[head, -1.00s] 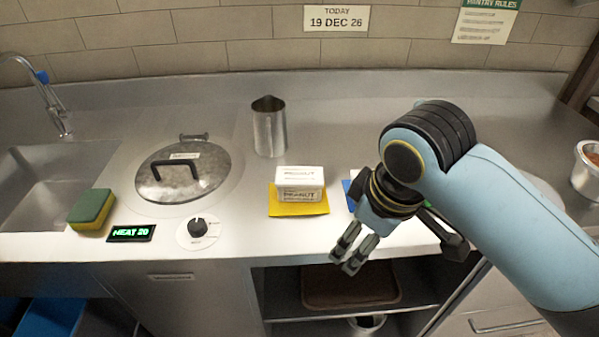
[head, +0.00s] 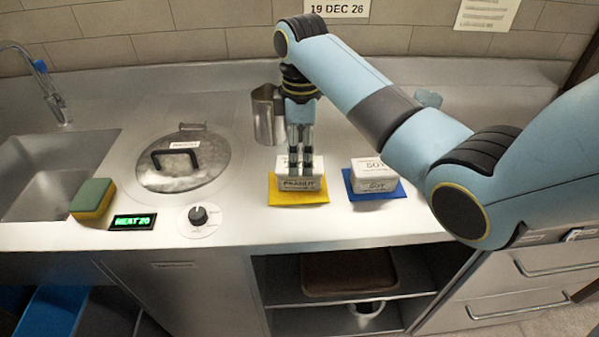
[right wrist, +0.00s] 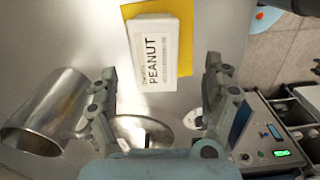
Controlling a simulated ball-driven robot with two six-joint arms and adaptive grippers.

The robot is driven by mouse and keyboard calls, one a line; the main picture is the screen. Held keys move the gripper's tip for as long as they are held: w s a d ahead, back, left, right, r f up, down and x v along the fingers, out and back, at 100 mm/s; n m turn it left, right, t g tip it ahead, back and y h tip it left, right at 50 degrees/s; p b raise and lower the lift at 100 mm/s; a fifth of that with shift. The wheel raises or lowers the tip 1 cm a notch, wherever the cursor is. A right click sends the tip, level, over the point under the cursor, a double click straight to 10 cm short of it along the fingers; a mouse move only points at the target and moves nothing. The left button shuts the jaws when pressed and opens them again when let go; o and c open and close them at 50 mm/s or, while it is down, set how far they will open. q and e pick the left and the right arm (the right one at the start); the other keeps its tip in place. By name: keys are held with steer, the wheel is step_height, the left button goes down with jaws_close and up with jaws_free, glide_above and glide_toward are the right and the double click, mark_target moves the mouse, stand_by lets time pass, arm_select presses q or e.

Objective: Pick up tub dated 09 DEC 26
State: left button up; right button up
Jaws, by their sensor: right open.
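A white tub labelled PEANUT (head: 312,184) sits on a yellow mat (head: 290,213); it also shows in the right wrist view (right wrist: 152,72), beyond my fingertips. A white tub whose label looks like SOY (head: 373,184) sits on a blue mat (head: 392,193) to its right. I cannot read a date on either tub. My right gripper (head: 300,170) points down in front of the camera at the PEANUT tub and hides part of it. Its fingers (right wrist: 163,75) are apart with nothing between them. My left gripper is not in view.
A steel jug (head: 265,118) stands close behind and left of the PEANUT tub. A lidded pot (head: 183,165), a sponge (head: 92,198), a knob (head: 198,216) and a sink (head: 45,185) are further left. A sign reads 19 DEC 26 (head: 337,8).

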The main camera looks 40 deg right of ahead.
steer(key=f, duration=0.7)
steer(key=shift+w, duration=0.35)
steer(key=shift+c, duration=0.3)
steer(key=shift+r, duration=0.1)
steer(key=c, duration=1.5)
steer(key=shift+o, duration=0.2)
steer(key=shift+r, duration=0.1)
